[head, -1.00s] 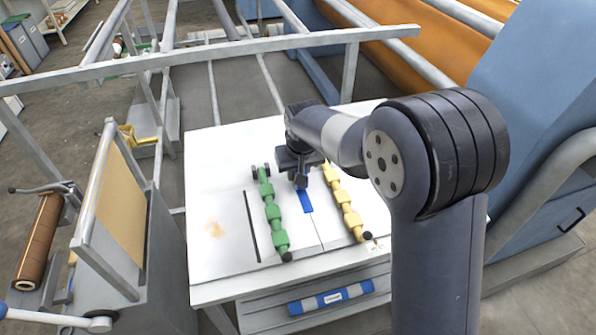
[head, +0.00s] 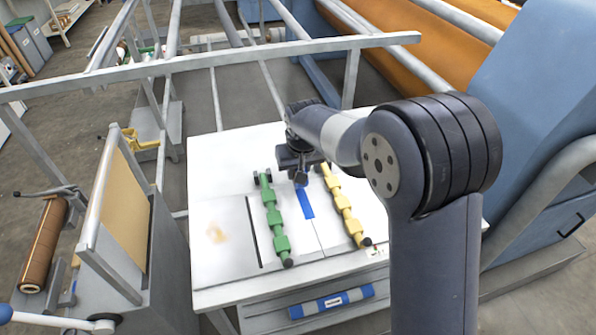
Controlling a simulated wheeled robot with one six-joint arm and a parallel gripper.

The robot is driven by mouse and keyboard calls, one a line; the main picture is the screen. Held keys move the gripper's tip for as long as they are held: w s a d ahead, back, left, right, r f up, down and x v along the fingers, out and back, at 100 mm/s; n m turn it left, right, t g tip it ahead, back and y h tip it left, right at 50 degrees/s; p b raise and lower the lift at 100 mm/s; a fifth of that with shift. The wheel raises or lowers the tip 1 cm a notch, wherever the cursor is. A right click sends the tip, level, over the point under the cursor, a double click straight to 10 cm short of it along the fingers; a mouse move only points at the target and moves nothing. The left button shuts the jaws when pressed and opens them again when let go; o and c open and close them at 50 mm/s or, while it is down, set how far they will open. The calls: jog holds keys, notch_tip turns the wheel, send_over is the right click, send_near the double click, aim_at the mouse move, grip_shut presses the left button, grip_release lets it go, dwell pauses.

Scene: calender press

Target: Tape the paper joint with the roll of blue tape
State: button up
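The white table (head: 225,160) carries pale paper sheets (head: 215,265) whose joint line (head: 318,236) runs between a green segmented bar (head: 274,220) and a yellow segmented bar (head: 345,210). A strip of blue tape (head: 305,203) lies along the far part of this line; the near part shows bare. My gripper (head: 301,180) points down at the far end of the blue strip. Its fingers are small and dark, and I cannot tell whether they are open or shut. No roll of tape is clearly visible at the fingers; my gripper may hide it.
A blue and white roll-shaped thing (head: 332,301) lies on the shelf below the table's front edge. A grey rail (head: 200,61) crosses behind the table. A blue machine housing (head: 540,110) stands at the right, and a stand with a tan panel (head: 117,205) at the left.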

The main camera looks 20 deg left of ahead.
jog(key=shift+r+p, duration=1.25)
jog(key=shift+r, duration=0.9)
